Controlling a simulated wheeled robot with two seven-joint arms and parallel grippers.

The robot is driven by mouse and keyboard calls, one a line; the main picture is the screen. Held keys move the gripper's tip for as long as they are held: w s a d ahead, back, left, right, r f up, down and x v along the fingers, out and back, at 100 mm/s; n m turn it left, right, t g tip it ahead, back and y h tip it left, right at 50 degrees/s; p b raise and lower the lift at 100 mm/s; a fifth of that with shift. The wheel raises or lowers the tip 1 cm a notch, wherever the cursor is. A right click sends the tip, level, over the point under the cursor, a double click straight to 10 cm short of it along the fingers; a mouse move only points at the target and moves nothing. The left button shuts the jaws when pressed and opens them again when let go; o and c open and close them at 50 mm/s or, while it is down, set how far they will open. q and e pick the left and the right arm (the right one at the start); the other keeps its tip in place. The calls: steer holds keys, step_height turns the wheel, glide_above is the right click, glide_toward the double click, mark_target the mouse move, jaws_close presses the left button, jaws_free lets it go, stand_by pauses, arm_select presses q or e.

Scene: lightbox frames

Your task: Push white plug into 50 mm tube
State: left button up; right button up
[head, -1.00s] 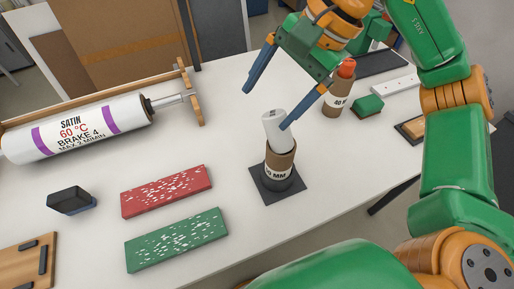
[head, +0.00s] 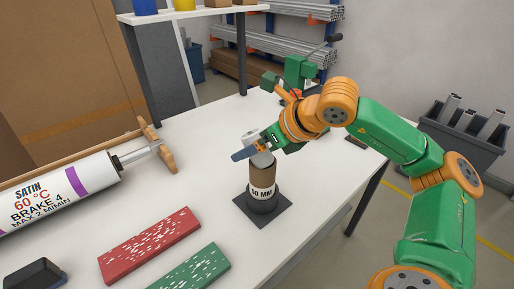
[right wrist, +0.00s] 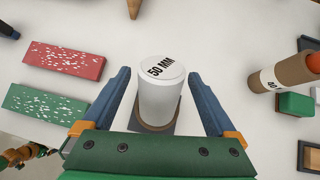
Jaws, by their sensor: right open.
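The white plug (head: 263,159) stands in the top of the brown 50 mm tube (head: 262,181), with much of its length above the rim and leaning a little left. The tube is on a dark square base (head: 245,207). In the right wrist view the plug (right wrist: 160,100) shows its "50 MM" top face, and only a sliver of tube rim shows below it. My right gripper (right wrist: 158,80) is open, with one blue finger on each side of the plug and gaps to both. In the head view a finger of this gripper (head: 250,150) crosses in front of the plug. My left gripper is out of view.
A red block (head: 150,245) and green block (head: 192,270) lie front left. The roller (head: 55,190) lies at left. In the wrist view, a 40 mm tube (right wrist: 288,72) with an orange top and a small green block (right wrist: 295,104) stand at right. The table edge runs right of the tube.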

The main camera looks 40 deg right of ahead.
mark_target(250, 133)
jaws_close()
step_height(250, 133, up, 4)
steer(key=shift+a+f+p, duration=0.1)
steer(key=shift+f+p, duration=0.1)
steer(key=shift+p, duration=0.3)
steer(key=s+r, duration=0.2)
steer(key=r, duration=0.1)
steer(key=s+r+p, duration=0.1)
steer(key=shift+s+a+r, duration=0.25)
steer(key=shift+a+r, duration=0.05)
steer(key=shift+r, duration=0.05)
steer(key=s+a+r+p, duration=0.1)
steer(key=s+r, duration=0.3)
steer(key=s, duration=0.6)
steer(key=shift+s+a+r+p, duration=0.15)
steer(key=shift+a+r+p, duration=0.2)
steer(key=shift+a, duration=0.2)
